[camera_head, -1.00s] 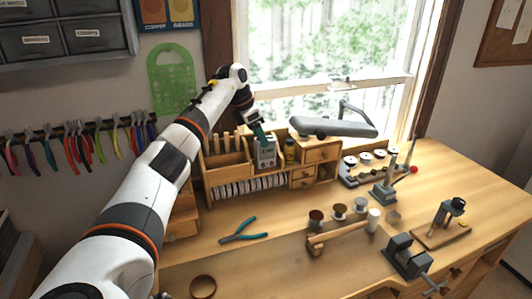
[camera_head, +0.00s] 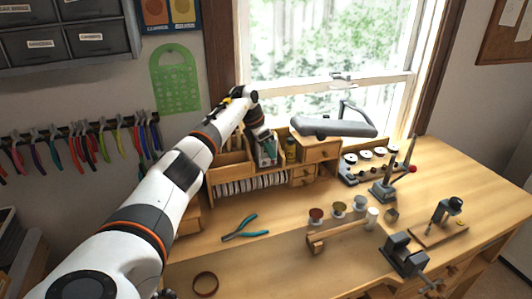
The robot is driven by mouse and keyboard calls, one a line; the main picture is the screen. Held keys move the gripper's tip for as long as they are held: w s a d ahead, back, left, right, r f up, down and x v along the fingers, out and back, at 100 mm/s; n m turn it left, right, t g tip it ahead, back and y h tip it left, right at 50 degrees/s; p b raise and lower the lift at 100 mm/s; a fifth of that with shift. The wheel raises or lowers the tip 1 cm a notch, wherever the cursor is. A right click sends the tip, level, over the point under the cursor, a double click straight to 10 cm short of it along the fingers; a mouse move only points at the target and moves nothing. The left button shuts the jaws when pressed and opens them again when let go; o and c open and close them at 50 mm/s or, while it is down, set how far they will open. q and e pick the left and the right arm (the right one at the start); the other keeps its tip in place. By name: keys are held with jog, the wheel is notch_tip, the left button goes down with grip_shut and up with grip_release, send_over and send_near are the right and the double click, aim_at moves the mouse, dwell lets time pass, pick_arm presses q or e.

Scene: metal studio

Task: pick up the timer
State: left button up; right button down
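The timer (camera_head: 268,155) is a small grey box with a pale face. It stands upright in the wooden organizer at the back of the bench, below the window. My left gripper (camera_head: 266,142) reaches down from above and is at the timer's top, with a teal finger in front of its face. The fingers overlap the timer, so I cannot tell whether they are closed on it. My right gripper is not in view.
The wooden organizer (camera_head: 232,171) holds tools and discs close around the timer. The front-left bench top has free room.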

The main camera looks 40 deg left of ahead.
pick_arm(q)
jog(key=c, duration=0.4)
